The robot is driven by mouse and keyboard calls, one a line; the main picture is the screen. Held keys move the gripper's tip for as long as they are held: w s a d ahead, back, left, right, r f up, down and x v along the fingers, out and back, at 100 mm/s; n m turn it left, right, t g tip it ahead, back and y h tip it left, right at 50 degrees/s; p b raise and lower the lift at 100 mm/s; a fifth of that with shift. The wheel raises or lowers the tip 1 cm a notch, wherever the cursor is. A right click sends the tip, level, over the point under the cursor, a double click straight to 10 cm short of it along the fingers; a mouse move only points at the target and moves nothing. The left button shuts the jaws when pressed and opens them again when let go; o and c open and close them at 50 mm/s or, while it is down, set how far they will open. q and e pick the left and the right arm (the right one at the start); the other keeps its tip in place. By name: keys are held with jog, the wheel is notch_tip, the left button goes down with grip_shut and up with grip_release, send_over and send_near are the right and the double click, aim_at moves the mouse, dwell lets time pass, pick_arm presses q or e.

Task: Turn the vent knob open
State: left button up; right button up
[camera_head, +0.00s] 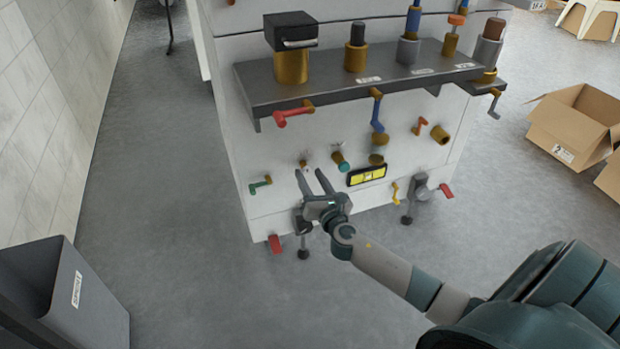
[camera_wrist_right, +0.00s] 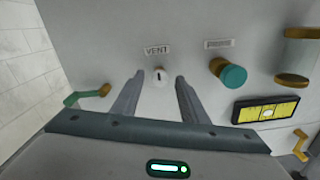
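The vent knob (camera_wrist_right: 160,76) is a small white knob with a dark mark, under a "VENT" label (camera_wrist_right: 157,49) on the white panel in the right wrist view. In the head view a small knob (camera_head: 303,163) shows just beyond my right gripper's fingertips. My right gripper (camera_head: 313,173) is open, its fingers pointing at the panel. In the right wrist view the fingers (camera_wrist_right: 160,82) stand on either side of the knob with gaps. I cannot tell whether the tips reach past its face. My left gripper is not in view.
A teal-capped knob (camera_wrist_right: 228,73) is right of the vent knob, with a yellow panel (camera_wrist_right: 265,111) below it. A green-handled valve (camera_head: 260,184) is to the left. A dark shelf (camera_head: 350,78) juts out above. A grey bin (camera_head: 70,290) stands at lower left.

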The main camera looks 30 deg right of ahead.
jog(key=shift+w, duration=0.25)
grip_shut()
